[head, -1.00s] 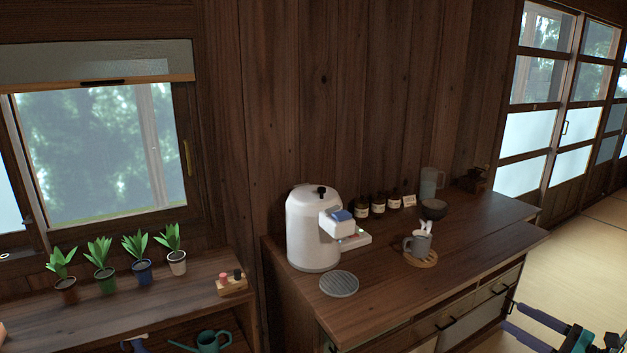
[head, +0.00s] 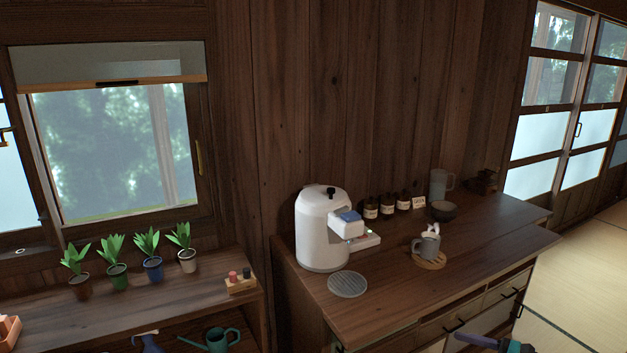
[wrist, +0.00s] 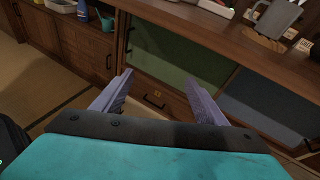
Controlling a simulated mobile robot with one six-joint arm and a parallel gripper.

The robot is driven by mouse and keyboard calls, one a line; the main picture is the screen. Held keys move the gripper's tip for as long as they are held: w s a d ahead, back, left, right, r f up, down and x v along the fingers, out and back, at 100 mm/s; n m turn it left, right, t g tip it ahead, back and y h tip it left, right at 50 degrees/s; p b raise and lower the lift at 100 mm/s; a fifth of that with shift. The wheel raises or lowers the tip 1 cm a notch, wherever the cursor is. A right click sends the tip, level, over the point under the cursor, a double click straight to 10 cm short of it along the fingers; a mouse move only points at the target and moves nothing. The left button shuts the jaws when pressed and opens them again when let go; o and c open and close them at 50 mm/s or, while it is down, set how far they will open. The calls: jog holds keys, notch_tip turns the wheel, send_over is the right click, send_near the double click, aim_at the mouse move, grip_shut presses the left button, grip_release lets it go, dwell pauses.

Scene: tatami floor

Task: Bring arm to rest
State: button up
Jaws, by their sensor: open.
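My gripper (wrist: 158,98) shows in the wrist view with its two grey-purple fingers spread apart and nothing between them. It is in front of the wooden cabinet (wrist: 260,72), whose green and dark panels and drawer front lie beyond the fingers.
A counter (head: 400,290) carries a white machine (head: 322,240), a round grey grate (head: 348,284), a grey mug (head: 427,247) on a wooden coaster and several dark jars. A lower shelf (head: 120,303) at left holds several potted plants. Tatami floor (head: 580,280) at right is clear.

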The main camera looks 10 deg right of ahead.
jog(key=s+a+f+n+g, duration=0.1)
jog(key=a+f+n+g, duration=0.4)
jog(key=a+f, duration=0.7)
jog(key=s+a+f+n+g, duration=0.2)
jog(key=a+f+n+g, duration=0.35)
jog(key=a+f, duration=0.7)
jog(key=s+a+f+n+g+h+p, duration=0.1)
jog(key=s+a+f+n+g+h, duration=0.2)
jog(key=s+n, duration=0.5)
jog(key=s+a+f+n+g+h+p, duration=0.1)
jog(key=s+a+f+n+g+h, duration=0.3)
jog(key=s+a+f+n, duration=0.3)
jog(key=shift+s+a+n+h, duration=0.85)
jog(key=shift+s+a, duration=0.6)
jog(key=shift+s, duration=0.65)
